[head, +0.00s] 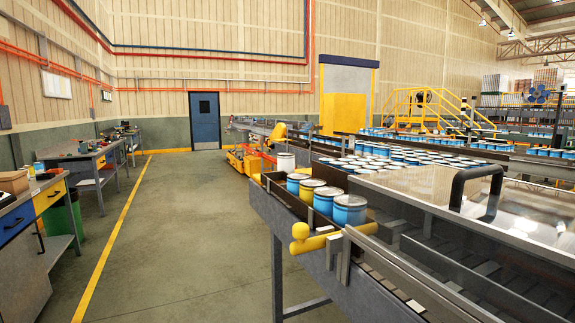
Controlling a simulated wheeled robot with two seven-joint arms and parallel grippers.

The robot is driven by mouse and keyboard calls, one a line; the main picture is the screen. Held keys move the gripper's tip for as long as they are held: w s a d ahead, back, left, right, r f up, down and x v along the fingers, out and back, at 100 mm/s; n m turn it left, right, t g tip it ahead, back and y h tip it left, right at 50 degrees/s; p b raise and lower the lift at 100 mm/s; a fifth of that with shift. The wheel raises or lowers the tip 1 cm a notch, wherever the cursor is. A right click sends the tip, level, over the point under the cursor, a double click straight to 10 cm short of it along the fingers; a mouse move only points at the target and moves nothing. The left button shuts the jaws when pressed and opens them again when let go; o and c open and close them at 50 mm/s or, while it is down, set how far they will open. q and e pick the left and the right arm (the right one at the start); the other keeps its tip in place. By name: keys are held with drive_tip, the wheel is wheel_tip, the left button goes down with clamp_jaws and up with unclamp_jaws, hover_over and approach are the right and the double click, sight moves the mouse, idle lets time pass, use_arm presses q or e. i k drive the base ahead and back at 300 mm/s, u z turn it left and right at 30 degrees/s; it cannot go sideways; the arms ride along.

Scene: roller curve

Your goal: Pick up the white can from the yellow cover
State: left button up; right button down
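A white can (285,161) shows in the head view just behind the far left end of the near conveyor's row of cans. It looks upright, and its lower part is hidden by the conveyor edge, so I cannot tell what it rests on. Yellow machine parts (243,160) show to its left, low by the floor; I cannot tell which part is the yellow cover. Neither of my grippers is in view.
Workbenches (40,205) stand along the left. The concrete floor (185,230) between them is clear.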

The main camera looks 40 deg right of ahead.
sight(286, 161)
drive_tip(key=i, duration=3.9)
drive_tip(key=z, duration=3.4)
